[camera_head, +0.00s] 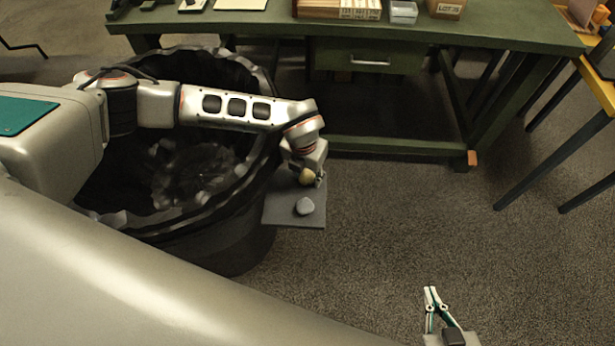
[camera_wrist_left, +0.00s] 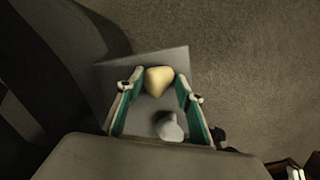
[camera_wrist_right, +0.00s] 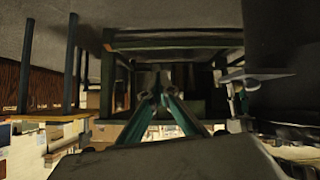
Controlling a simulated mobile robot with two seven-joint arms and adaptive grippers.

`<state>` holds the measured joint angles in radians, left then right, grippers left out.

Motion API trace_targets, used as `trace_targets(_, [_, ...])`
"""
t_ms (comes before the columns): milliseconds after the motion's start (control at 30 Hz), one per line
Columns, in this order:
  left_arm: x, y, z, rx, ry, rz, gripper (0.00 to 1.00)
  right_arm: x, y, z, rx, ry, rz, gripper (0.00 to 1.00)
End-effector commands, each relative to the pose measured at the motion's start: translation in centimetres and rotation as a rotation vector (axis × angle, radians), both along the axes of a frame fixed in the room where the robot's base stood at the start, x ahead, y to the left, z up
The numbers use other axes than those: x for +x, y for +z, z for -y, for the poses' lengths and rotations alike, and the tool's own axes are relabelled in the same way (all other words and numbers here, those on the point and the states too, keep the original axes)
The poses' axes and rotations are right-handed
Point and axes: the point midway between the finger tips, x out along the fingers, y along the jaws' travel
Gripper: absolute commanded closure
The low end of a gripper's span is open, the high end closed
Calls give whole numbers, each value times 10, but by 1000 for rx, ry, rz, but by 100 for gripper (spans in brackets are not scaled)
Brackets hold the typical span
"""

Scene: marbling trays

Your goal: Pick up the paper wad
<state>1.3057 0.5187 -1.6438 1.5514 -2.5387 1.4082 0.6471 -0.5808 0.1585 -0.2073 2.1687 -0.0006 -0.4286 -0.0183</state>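A cream-tan lump (camera_head: 306,176), probably the paper wad, lies on a small grey slab (camera_head: 283,211) beside the black bin. A smooth pale grey lump (camera_head: 305,206) lies on the same slab, nearer to me. My left gripper (camera_wrist_left: 160,84) is open over the slab and empty. In the left wrist view the tan lump (camera_wrist_left: 159,79) shows between its fingertips, and the grey lump (camera_wrist_left: 168,128) lies lower, nearer the palm. I cannot tell whether the fingers touch the tan lump. My right gripper (camera_head: 432,291) is shut and empty, over the floor at the lower right.
A large bin with a black liner (camera_head: 258,180) stands under my left arm. A green workbench (camera_head: 480,28) with boxes on top stands behind it. A yellow-edged table (camera_head: 598,88) with dark legs is at the right. The carpet between is clear.

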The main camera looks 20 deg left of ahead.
Motion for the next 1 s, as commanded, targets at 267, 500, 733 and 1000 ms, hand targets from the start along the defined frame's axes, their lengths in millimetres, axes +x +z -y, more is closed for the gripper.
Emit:
trace_targets(267, [-1,-1,0,0,0,-1,81,0,-2,3,-3,-6,-4,100])
trace_targets(500, [0,9,0,0,0,1,81,2,2,4,-4,-9,3,100])
trace_targets(733, [3,58,0,0,0,11,81,7,12,7,-8,-15,14,100])
trace_targets(1000, [2,132,0,-1,0,9,81,-6,5,11,-15,-30,-21,100])
